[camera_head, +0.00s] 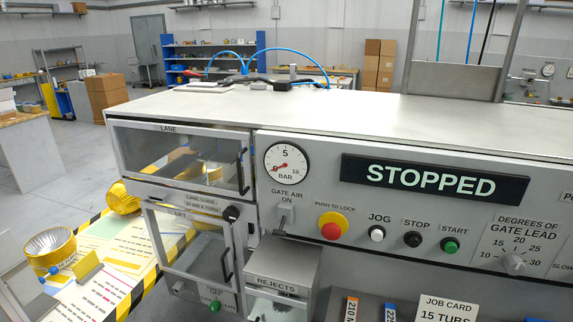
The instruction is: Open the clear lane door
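The clear lane door (150,148) is a see-through panel in a metal frame at the upper left of the machine front, under the label LANE. It looks closed. Its dark upright handle (243,171) is at the door's right edge. Dim parts show behind the clear panel, but I cannot make them out well. Neither of my grippers is in view.
Below is another clear door with a dark handle (226,263). A rejects box (282,268) juts out to its right. The control panel's display (434,180) reads STOPPED. The machine top (330,116) is mostly clear.

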